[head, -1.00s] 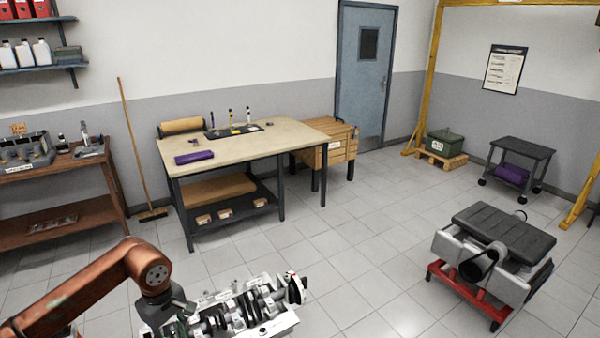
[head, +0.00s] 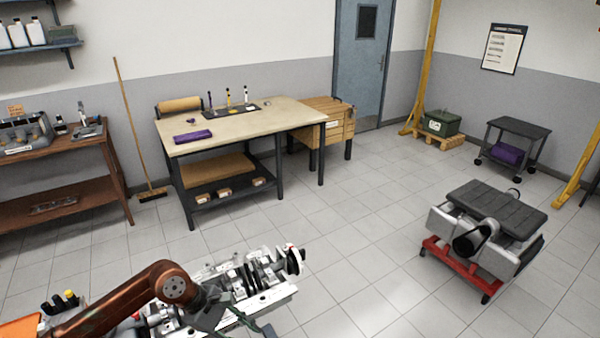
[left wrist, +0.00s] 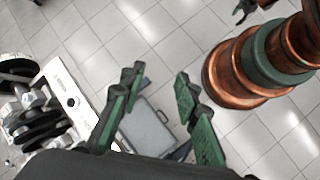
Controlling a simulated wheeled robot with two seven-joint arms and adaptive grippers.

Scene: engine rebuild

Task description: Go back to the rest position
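My left arm comes in from the lower left in the head view, and its gripper (head: 250,322) is at the bottom edge, in front of the engine block (head: 272,300). In the left wrist view the two green fingers of my left gripper (left wrist: 158,92) stand wide apart with nothing between them. The engine block with its crankshaft also shows at the left of the left wrist view (left wrist: 62,90). A small dark claw at the top of that view, near a copper arm, looks like my right gripper (left wrist: 243,10); it is cut off and too small to read.
A grey case (left wrist: 150,132) lies below the left fingers. The workbench (head: 240,128) stands behind, with a purple cloth (head: 192,136) on it. A red stand (head: 462,272) carries a grey engine part at the right. The tiled floor between is clear.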

